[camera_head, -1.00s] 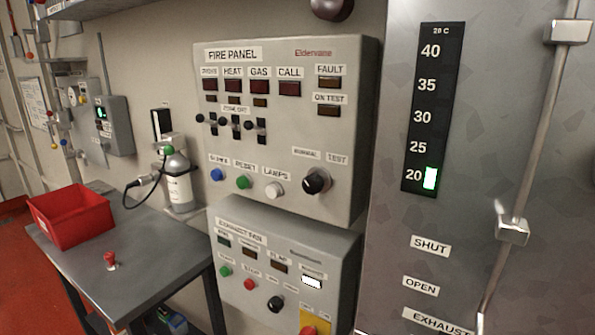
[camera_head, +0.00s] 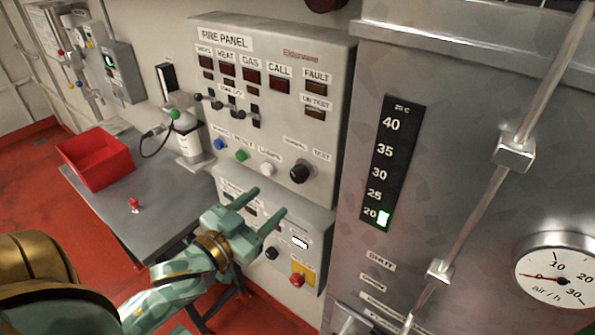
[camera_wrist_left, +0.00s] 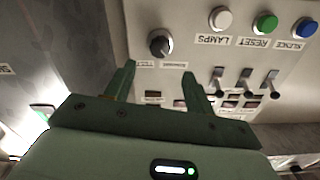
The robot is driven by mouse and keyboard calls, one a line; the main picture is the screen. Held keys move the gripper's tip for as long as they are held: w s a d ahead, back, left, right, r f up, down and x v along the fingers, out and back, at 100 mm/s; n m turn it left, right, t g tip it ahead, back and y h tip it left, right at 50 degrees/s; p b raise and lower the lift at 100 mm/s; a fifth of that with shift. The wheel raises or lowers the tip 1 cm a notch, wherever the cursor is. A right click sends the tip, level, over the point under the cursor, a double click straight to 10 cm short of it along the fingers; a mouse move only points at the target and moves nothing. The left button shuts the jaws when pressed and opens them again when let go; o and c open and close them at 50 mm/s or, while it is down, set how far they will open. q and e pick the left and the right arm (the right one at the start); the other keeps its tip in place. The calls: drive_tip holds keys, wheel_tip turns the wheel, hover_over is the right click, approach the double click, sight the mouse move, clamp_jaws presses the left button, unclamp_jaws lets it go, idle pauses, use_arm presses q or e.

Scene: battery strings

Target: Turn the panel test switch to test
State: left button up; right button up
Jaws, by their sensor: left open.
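The fire panel (camera_head: 325,72) is a grey box on the wall in the head view. Its black rotary test switch (camera_head: 300,172) is at the lower right of its face, under the NORMAL and TEST labels. The switch (camera_wrist_left: 160,43) also shows in the left wrist view, beyond the fingers and toward the left one. My left gripper (camera_head: 264,207) is open and empty, below and to the left of the switch, in front of the lower panel. Its fingers (camera_wrist_left: 158,82) point toward the fire panel, apart from the switch. My right gripper is not in view.
A lower control panel (camera_head: 318,220) with a red button on yellow (camera_head: 298,280) is below. Blue (camera_head: 219,144), green (camera_head: 241,155) and white (camera_head: 267,169) buttons sit left of the switch. A table (camera_head: 150,215) holds a red bin (camera_head: 95,160). A steel cabinet (camera_head: 450,130) stands right.

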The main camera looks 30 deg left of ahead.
sight(296, 178)
use_arm(q)
drive_tip(key=w, duration=0.7)
drive_tip(key=w+p, duration=0.1)
drive_tip(key=w, duration=0.3)
drive_tip(key=shift+w+d, duration=0.15)
drive_tip(key=shift+d, duration=0.25)
drive_tip(key=c, duration=1)
